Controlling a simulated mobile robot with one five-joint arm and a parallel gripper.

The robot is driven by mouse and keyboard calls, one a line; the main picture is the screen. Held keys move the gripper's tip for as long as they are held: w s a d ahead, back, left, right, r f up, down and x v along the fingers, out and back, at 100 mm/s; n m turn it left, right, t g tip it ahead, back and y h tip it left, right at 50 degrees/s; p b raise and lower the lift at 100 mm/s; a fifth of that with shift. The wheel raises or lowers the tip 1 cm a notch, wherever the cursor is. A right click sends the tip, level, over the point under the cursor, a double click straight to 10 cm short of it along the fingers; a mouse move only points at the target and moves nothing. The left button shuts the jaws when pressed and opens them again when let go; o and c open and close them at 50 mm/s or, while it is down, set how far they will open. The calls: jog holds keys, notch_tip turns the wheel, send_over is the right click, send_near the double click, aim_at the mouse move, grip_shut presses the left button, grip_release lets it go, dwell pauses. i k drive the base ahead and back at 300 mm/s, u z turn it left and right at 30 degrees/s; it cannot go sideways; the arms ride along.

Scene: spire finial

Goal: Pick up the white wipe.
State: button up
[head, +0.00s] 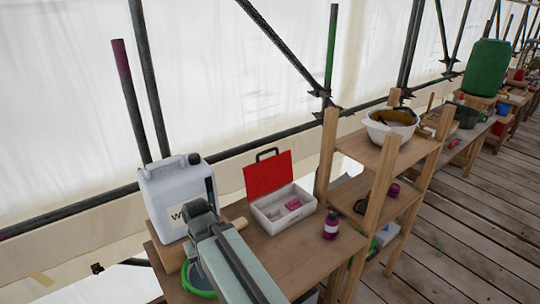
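I cannot make out a white wipe for certain. A white case (283,208) with a raised red lid (268,174) stands open on the wooden bench, with something pink and pale items inside, too small to tell. My arm reaches from the bottom edge over the bench, and my gripper (200,210) is at its far end, in front of a white jug and left of the case. Its fingers are not clear, so I cannot tell if it is open or shut. My arm hides part of the bench.
The white jug (172,192) stands at the bench's left. A purple bottle (331,226) stands near the right edge. A green-rimmed round item (200,284) is partly under my arm. A wooden shelf (385,160) holds a white bowl (391,127). Plank floor (480,230) is clear at right.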

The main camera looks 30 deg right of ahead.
aim_at(275, 214)
jog(key=z, duration=0.95)
jog(key=k, duration=1.35)
jog(key=u, duration=0.9)
jog(key=i, duration=1.55)
